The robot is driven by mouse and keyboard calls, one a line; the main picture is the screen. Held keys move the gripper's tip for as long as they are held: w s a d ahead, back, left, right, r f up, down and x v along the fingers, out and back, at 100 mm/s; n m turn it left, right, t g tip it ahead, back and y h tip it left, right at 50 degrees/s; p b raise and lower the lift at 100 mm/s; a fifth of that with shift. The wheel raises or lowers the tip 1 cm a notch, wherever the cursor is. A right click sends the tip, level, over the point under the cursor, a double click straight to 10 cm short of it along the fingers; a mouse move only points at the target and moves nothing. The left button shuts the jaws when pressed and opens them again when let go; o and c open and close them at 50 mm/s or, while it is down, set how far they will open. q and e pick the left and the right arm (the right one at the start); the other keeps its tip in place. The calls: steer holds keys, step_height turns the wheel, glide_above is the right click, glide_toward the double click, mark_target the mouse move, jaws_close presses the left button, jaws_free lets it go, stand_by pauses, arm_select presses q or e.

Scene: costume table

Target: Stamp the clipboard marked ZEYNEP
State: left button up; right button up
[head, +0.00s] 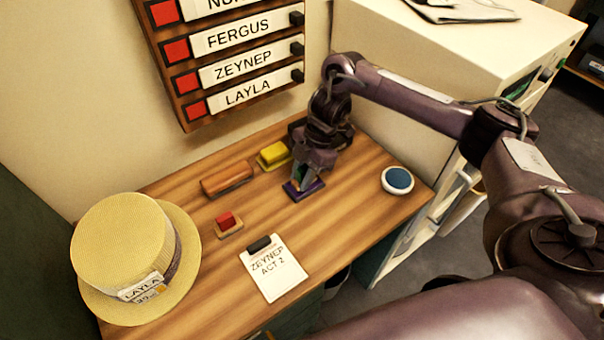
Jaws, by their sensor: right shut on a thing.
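A clipboard (278,276) with a white sheet reading "ZEYNEP ACT 2" and a dark clip lies flat near the table's front edge. My right gripper (304,180) points down over the table, behind and to the right of the clipboard. It is shut on a small blue-purple block (311,191), with a wooden-coloured edge showing low down. The fingers hide much of the block, and I cannot tell whether it touches the table. A red block on a wooden base (227,225) stands left of the clipboard. My left gripper is not in view.
A straw hat (124,243) tagged LAYLA sits at left. A brown wooden piece (227,180) and a yellow block (273,155) lie at the back. A round blue-topped white thing (397,180) is at right. A name board (235,58) hangs above. Table between block and clipboard is clear.

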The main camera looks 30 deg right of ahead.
step_height(320, 180, up, 7)
steer(key=p, duration=0.7)
steer(key=shift+f, duration=0.1)
